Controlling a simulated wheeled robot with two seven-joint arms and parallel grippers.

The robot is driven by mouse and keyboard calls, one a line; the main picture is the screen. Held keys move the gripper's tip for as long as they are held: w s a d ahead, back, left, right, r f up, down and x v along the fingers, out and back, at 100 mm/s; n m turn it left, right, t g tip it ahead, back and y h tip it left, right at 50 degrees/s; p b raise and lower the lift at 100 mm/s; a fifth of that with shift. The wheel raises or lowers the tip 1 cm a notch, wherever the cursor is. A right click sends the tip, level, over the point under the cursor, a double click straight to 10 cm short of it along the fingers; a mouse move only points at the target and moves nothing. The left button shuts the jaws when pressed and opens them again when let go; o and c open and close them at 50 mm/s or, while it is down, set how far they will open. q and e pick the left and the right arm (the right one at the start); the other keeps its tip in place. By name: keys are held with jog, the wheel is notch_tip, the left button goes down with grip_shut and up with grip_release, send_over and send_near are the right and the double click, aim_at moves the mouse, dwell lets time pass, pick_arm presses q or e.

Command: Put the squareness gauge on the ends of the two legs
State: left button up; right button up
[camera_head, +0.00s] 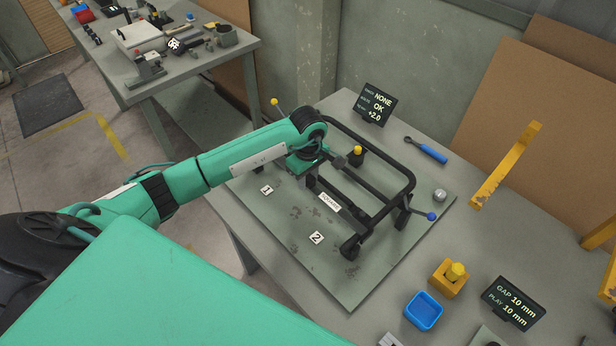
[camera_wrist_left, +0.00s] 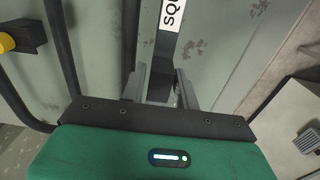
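The squareness gauge (camera_head: 329,202), a narrow dark bar with a white label, is at the near side of the black tubular lounger frame (camera_head: 390,160). In the left wrist view the gauge's label (camera_wrist_left: 172,14) shows just beyond my fingers. My left gripper (camera_head: 310,178) is over the gauge's far end. In the left wrist view my left gripper (camera_wrist_left: 161,85) has its two grey fingers on either side of the bar, which fills the gap. The arm partly hides this end. A leg (camera_head: 350,246) of the frame stands on the plate. My right gripper is out of view.
The frame stands on a grey-green plate (camera_head: 345,285) marked 1 and 2. A display (camera_head: 374,105) reads NONE, OK, +2.0. A blue-handled tool (camera_head: 428,151), yellow block (camera_head: 448,278), blue tray (camera_head: 424,311) and gap display (camera_head: 514,302) are on the bench around it.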

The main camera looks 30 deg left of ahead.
aim_at(308, 176)
pick_arm(q)
jog(key=shift+w+a+r+b, duration=0.1)
jog(key=shift+w+r+b, duration=0.05)
jog(key=shift+r+b, duration=0.65)
notch_tip(308, 176, up, 11)
jog(key=b, duration=0.3)
jog(key=shift+b, duration=0.4)
jog(key=shift+s+f, duration=0.2)
